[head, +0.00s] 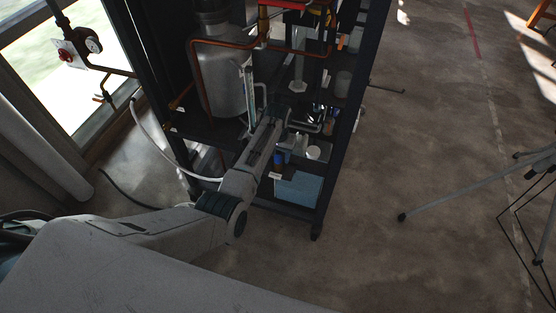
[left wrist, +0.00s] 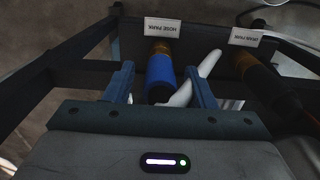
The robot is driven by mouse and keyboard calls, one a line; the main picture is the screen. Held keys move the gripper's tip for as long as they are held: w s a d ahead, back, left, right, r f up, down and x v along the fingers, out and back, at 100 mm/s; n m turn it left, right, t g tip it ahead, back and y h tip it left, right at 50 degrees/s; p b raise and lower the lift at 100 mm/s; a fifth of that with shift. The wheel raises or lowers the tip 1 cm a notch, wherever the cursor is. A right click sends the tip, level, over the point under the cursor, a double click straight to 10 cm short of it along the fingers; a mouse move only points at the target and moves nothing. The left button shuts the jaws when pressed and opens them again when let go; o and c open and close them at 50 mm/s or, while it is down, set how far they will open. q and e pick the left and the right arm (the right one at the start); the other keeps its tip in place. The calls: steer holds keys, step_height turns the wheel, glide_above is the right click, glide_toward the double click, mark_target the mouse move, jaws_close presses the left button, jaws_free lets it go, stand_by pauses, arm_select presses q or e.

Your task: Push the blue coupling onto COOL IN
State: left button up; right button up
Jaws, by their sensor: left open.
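The blue coupling (left wrist: 159,76) sits at the brass fitting under the HOSE PARK label (left wrist: 161,27) in the left wrist view. A pale hose piece (left wrist: 207,65) shows beside it. My left gripper (left wrist: 160,84) is open, with one finger on each side of the coupling; whether either touches it I cannot tell. In the head view, the coupling (head: 278,158) appears small and blue low in the rack, just below my left gripper (head: 283,141), whose fingers are hardly visible. No COOL IN label is readable. My right gripper is not in view.
A DRAIN PARK label (left wrist: 246,37) and a dark fitting with an orange band lie to the right in the wrist view. The dark rack (head: 345,130) holds a steel vessel (head: 222,85), copper pipes and a light blue box (head: 298,189). A tripod (head: 470,190) stands right; floor between is clear.

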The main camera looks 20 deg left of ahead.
arm_select(q)
steer(key=shift+f, duration=0.4)
steer(key=shift+r+p, duration=0.15)
steer(key=shift+p, duration=0.15)
steer(key=shift+c, duration=0.2)
jaws_close()
